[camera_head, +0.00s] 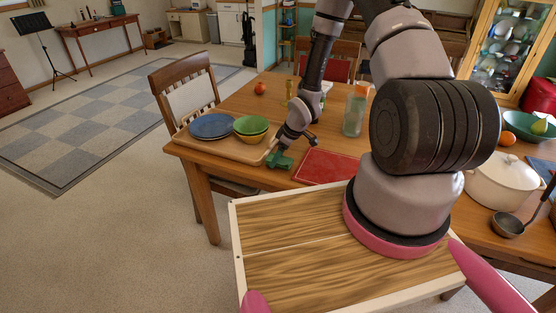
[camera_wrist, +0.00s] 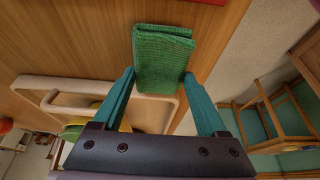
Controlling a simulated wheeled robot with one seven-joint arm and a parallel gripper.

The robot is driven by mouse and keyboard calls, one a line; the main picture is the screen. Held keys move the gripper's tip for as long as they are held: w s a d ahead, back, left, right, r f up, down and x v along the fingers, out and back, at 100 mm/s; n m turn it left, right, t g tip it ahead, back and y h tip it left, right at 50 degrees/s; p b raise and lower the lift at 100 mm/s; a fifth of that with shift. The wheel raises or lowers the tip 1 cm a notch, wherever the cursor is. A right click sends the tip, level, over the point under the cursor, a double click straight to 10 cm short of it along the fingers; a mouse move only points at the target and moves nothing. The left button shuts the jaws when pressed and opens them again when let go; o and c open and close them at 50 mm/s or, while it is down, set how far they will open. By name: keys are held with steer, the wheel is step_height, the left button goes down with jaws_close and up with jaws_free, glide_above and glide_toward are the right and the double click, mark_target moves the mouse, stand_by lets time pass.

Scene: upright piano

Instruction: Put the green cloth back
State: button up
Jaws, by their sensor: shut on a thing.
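The folded green cloth (camera_wrist: 163,57) is between the two teal fingers of my gripper (camera_wrist: 160,78) in the wrist view, and my gripper is shut on it. In the head view the cloth (camera_head: 279,160) and my gripper (camera_head: 284,153) are low over the front edge of the wooden table (camera_head: 240,106), just right of the wooden tray (camera_head: 215,145). I cannot tell whether the cloth touches the table.
Blue plates (camera_head: 211,126) and green and yellow bowls (camera_head: 250,126) sit on the tray. A red mat (camera_head: 326,167) lies right of my gripper. A white pot (camera_head: 502,181) is at the right.

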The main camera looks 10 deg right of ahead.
steer(key=shift+f, duration=0.7)
steer(key=shift+f, duration=0.1)
steer(key=o, duration=1.2)
steer(key=shift+o, duration=0.2)
steer(key=v, duration=1.2)
steer(key=shift+r, duration=0.25)
steer(key=s+d+r+m+t+h, duration=0.1)
steer(key=d+r+m+h, duration=0.2)
steer(key=r, duration=0.9)
steer(key=s+d+r+m+t+h, duration=0.1)
steer(key=d+r+m, duration=0.3)
steer(key=r, duration=0.8)
steer(key=s+a+r+m+t+y, duration=0.1)
steer(key=s+r+m, duration=0.3)
steer(key=s+r, duration=0.5)
steer(key=s+a+r+m+t+y, duration=0.1)
steer(key=s+a+r+m, duration=0.2)
steer(key=s+r, duration=0.6)
steer(key=shift+a+r+m, duration=0.35)
steer(key=shift+r+m, duration=0.15)
